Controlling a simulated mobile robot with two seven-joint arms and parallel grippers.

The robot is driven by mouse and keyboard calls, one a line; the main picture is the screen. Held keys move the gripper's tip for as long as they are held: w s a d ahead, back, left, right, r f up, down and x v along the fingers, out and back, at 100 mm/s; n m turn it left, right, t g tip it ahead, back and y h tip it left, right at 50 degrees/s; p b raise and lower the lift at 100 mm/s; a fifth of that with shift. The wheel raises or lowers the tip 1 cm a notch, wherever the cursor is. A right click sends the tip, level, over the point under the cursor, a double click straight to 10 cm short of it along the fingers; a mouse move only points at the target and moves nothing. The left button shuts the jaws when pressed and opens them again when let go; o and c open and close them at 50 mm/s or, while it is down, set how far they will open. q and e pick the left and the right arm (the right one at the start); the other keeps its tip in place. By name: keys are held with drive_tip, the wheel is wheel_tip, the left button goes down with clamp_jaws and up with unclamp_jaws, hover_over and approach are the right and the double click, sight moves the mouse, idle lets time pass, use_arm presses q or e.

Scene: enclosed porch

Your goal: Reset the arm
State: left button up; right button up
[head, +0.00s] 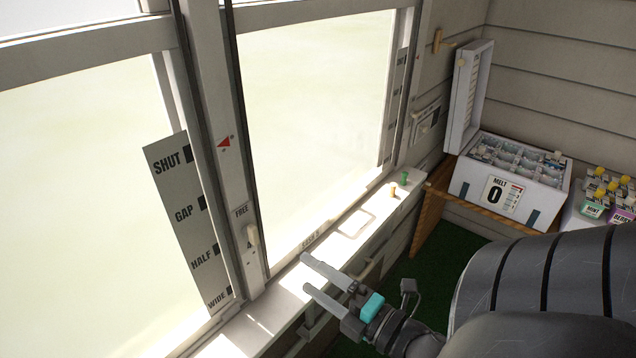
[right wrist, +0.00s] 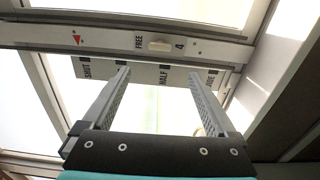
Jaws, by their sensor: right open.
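My right gripper (head: 308,273) is over the white window sill in the head view, with its two grey fingers apart and nothing between them. Its fingers also show in the right wrist view (right wrist: 160,88), spread wide and pointing toward the window frame. My right arm (head: 540,290) comes in from the lower right. My left gripper is in neither view.
A window with a sash post (head: 215,150) and a scale strip (head: 185,220) stands beside the gripper. The sill (head: 375,215) holds small orange and green pegs. A white cooler (head: 510,215) with an open lid and bottles (head: 605,195) stand at the right.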

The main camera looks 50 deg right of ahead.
drive_tip(key=shift+s, duration=0.25)
idle(0.4)
drive_tip(key=s+a+f+m+g+h+b, duration=0.1)
drive_tip(key=s+f+m+g+b, duration=0.2)
drive_tip(key=f, duration=0.9)
drive_tip(key=s+a+f+m+g+h+b, duration=0.15)
drive_tip(key=f+m, duration=0.25)
drive_tip(key=f, duration=0.9)
drive_tip(key=s+a+f+m+g+b, duration=0.1)
drive_tip(key=f+m+g+b, duration=0.25)
drive_tip(key=f, duration=0.85)
drive_tip(key=s+a+f+m+g+b, duration=0.2)
drive_tip(key=s+a+f+m+g, duration=0.1)
drive_tip(key=s+f, duration=0.7)
drive_tip(key=s+a+f+m+g+b, duration=0.3)
drive_tip(key=s+f+g, duration=0.3)
drive_tip(key=s+f, duration=0.3)
wheel_tip(320, 180, down, 2)
drive_tip(key=shift+s+f+y, duration=0.1)
drive_tip(key=shift+s+y, duration=0.25)
drive_tip(key=shift+y, duration=0.1)
